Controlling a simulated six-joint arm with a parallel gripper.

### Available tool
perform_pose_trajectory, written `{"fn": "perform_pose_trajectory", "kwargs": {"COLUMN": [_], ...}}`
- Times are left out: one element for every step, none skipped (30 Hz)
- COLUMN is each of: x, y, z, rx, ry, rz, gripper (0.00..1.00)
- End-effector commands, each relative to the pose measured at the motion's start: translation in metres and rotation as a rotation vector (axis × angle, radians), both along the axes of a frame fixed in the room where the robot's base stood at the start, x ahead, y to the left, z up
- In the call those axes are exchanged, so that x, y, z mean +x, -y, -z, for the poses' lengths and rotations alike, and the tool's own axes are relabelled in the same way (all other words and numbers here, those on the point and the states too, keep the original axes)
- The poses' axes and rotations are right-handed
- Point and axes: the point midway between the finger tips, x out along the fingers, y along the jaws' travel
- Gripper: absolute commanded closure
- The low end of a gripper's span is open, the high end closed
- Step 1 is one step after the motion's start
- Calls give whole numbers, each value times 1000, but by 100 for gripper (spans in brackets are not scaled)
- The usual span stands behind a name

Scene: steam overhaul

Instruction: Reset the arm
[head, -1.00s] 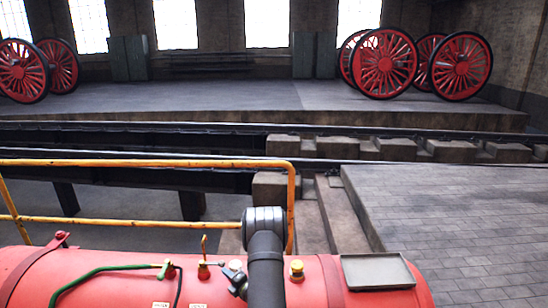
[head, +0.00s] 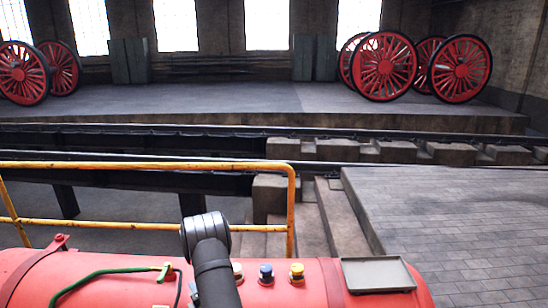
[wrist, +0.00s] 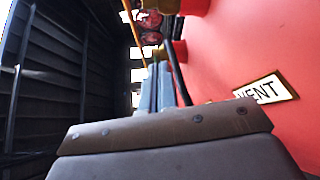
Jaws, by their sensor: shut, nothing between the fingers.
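My arm (head: 212,262) rises over the red boiler (head: 330,285) in the head view, bent at a dark grey joint. My gripper is mostly hidden behind the arm there. In the wrist view, the two grey fingers of my gripper (wrist: 156,75) lie together, with nothing held between them. They are close beside the red boiler side, which carries a white "VENT" label (wrist: 264,90). I cannot tell whether the fingers touch anything.
A grey tray (head: 378,274) sits farther right. A yellow railing (head: 130,165) runs behind the boiler.

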Motion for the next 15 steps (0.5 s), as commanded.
{"fn": "perform_pose_trajectory", "kwargs": {"x": [-1, -1, 0, 0, 0, 0, 0, 1, 1, 1, 1, 1, 1, 1, 1], "y": [-4, -5, -6, -7, -7, -9, -9, -9, -10, -10, -10, -11, -11, -11, -11], "z": [0, 0, 0, 0, 0, 0, 0, 0, 0, 0, 0, 0, 0, 0, 0], "rx": [0, -1, 0, 1, 0, 1, 0, 0, 1, 0, 1, 0, 0, 0, 0], "ry": [0, 0, 0, -1, 0, 0, 0, 0, 0, 0, 1, 1, 1, 1, 1], "rz": [14, 25, 40, 49, 57, 67, 74, 79, 87, 91, 94, 97, 99, 100, 101], "gripper": [100, 100, 100, 100, 100, 100, 100, 100, 100, 100, 100, 100, 100, 100, 100]}}
